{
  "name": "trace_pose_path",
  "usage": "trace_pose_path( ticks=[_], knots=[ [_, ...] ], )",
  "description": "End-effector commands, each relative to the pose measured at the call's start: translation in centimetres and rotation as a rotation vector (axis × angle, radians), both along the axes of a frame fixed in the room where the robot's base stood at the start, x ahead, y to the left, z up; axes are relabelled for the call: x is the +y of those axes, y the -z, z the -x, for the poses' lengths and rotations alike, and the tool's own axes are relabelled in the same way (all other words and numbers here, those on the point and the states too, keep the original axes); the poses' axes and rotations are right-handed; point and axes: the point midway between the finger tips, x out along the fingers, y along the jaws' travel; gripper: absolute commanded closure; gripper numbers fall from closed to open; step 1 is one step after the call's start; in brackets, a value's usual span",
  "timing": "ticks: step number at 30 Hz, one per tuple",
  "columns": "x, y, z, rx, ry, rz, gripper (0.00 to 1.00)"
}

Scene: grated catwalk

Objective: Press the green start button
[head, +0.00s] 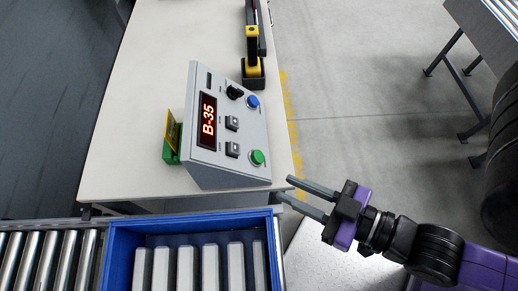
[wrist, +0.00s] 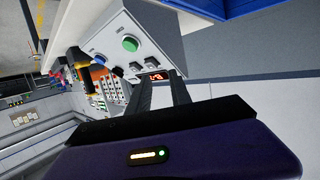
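The green start button (head: 257,157) is on the sloped face of a grey control box (head: 220,175) on a white table. The button also shows in the wrist view (wrist: 130,44), above and left of my fingers. My gripper (head: 283,188) is to the right of the box in the head view, near the table's edge. Its two fingers are apart with nothing seen between them. It is not touching the button. In the wrist view the fingers (wrist: 163,92) point toward the box.
A blue crate (head: 190,222) with several pale items sits on the roller conveyor (head: 45,258). A yellow-black device (head: 252,55) stands behind the box.

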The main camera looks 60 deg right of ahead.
Motion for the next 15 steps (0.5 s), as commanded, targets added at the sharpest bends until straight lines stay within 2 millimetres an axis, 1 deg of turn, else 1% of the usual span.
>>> trace_pose_path(
  ticks=[12, 14, 15],
  knots=[
    [0.0, 0.0, 0.0, 0.0, 0.0, 0.0, 0.75],
    [0.0, 0.0, 0.0, 0.0, 0.0, 0.0, 0.87],
    [0.0, 0.0, 0.0, 0.0, 0.0, 0.0, 0.95]
  ],
)
